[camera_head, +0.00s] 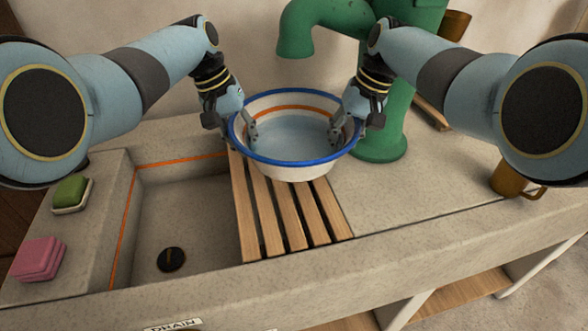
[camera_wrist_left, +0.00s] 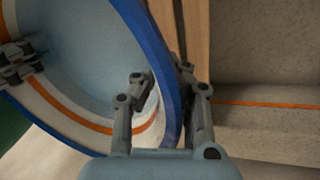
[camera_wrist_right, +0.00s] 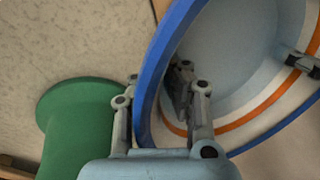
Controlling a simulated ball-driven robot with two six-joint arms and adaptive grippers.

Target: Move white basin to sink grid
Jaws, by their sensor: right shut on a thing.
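The white basin (camera_head: 292,172) has a blue rim and an orange band inside. In the head view it is over the far end of the wooden slatted sink grid (camera_head: 262,222); I cannot tell whether its base touches the slats. My left gripper (camera_head: 235,132) is at the basin's left rim, one finger inside and one outside, also in the left wrist view (camera_wrist_left: 160,88); whether it presses on the wall is unclear. My right gripper (camera_head: 352,130) is shut on the right rim, also in the right wrist view (camera_wrist_right: 155,90). The basin looks empty.
The open sink (camera_head: 190,215) with a dark drain (camera_head: 171,259) lies left of the grid. A green tap (camera_head: 385,120) stands close behind the basin's right side. Green (camera_head: 70,192) and pink (camera_head: 38,259) sponges are at left, a brown mug (camera_head: 508,180) at right.

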